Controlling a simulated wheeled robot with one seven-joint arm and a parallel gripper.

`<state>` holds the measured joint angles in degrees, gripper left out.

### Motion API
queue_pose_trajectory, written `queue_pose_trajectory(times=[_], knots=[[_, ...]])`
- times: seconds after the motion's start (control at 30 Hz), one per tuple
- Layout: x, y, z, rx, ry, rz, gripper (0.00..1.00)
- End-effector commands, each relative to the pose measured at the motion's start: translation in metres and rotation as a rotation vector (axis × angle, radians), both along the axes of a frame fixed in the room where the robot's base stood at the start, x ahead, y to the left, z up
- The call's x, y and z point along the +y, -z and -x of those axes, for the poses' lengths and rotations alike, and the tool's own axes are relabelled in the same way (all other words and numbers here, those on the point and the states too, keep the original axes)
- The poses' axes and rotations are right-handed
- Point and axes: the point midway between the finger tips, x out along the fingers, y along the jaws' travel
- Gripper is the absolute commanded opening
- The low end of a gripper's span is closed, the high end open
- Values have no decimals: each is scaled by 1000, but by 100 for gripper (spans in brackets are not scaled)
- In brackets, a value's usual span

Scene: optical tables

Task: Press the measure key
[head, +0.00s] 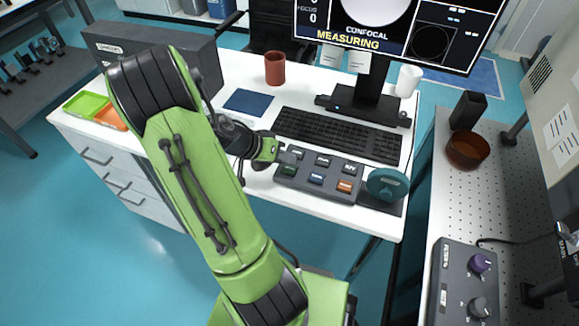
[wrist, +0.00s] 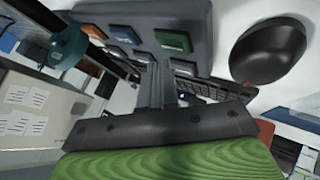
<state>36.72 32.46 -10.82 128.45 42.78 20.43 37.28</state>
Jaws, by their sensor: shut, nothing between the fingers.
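The grey key panel (head: 318,178) lies on the white desk in front of the keyboard. It has two rows of keys; one row holds a green key (head: 289,170), a blue key (head: 316,178) and an orange key (head: 344,186). The other row has pale-topped keys; I cannot read the labels. My gripper (head: 288,157) is shut and empty at the panel's left end, by the pale keys. In the wrist view its fingers (wrist: 161,72) reach toward the pale row; I cannot tell whether they touch a key. The monitor (head: 400,28) reads "MEASURING".
A black keyboard (head: 338,135) lies behind the panel, and a teal round object (head: 387,184) stands at its right. A dark rounded object (wrist: 268,47) is near the fingers in the wrist view. A red-brown cup (head: 275,68) and blue mat (head: 248,102) are farther back.

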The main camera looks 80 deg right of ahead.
Motion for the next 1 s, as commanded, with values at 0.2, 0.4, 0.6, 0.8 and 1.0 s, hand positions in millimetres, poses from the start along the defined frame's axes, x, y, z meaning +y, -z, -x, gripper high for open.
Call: queue_pose_trajectory(times=[0.2,0.4,0.6,0.8,1.0], knots=[[0,-15,0,-1,0,1,0],[0,-36,0,-1,0,3,0],[0,-52,0,0,-1,1,0],[0,-50,0,0,0,0,0],[0,-50,0,0,0,0,0]])
